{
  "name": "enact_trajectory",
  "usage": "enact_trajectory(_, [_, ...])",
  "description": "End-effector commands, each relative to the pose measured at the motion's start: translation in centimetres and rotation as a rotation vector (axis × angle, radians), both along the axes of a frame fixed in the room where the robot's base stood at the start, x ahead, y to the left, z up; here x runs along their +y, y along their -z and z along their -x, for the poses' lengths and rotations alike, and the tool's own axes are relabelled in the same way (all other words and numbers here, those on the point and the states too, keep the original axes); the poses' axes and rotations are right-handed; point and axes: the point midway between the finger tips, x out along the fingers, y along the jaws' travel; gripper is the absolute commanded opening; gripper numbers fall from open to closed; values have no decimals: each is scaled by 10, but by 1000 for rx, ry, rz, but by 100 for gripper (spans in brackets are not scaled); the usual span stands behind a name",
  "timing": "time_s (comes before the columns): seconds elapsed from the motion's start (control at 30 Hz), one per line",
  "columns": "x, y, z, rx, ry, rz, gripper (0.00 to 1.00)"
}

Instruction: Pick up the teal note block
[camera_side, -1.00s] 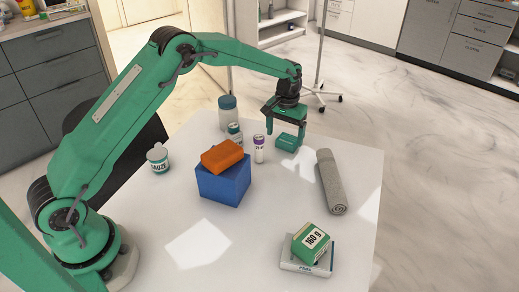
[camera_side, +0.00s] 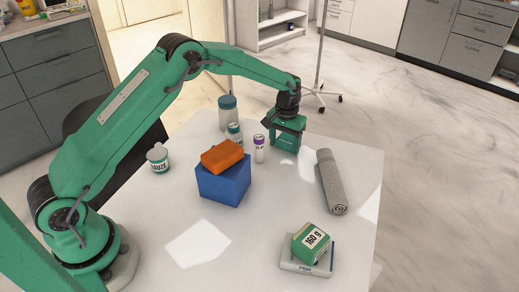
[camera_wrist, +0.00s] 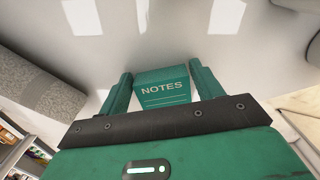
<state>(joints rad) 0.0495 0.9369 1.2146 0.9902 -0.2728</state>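The teal note block, marked "NOTES", lies on the white table (camera_side: 340,235) near its far edge. In the wrist view the note block (camera_wrist: 163,88) sits between the two fingers of my gripper (camera_wrist: 161,72). The fingers stand open on either side of it, with at most a narrow gap. In the side view my gripper (camera_side: 286,147) is down over the block, pointing at the table. The gripper and block have nearly the same colour there, so the block is mostly hidden and contact cannot be made out.
A purple-labelled vial (camera_side: 259,149), a small bottle (camera_side: 235,134) and a larger jar (camera_side: 228,112) stand left of my gripper. An orange block (camera_side: 222,156) rests on a blue box (camera_side: 222,187). A grey roll (camera_side: 332,182) lies to the right. A green box (camera_side: 311,243) sits at the front.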

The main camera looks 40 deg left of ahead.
Motion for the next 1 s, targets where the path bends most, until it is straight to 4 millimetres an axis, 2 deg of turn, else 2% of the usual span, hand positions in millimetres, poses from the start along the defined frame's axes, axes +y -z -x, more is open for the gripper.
enact_trajectory(0.03, [0, 0, 0, 0, 0, 0, 55])
enact_trajectory(0.13, [0, 0, 0, 0, 0, 0, 36])
enact_trajectory(0.57, [0, -6, -1, -2, 0, 1, 36])
enact_trajectory(0.77, [0, -24, -1, -4, 0, 0, 36])
enact_trajectory(0.9, [-1, -45, -1, -4, 1, 0, 36])
enact_trajectory(1.0, [-17, -54, 10, -2, 3, 1, 36])
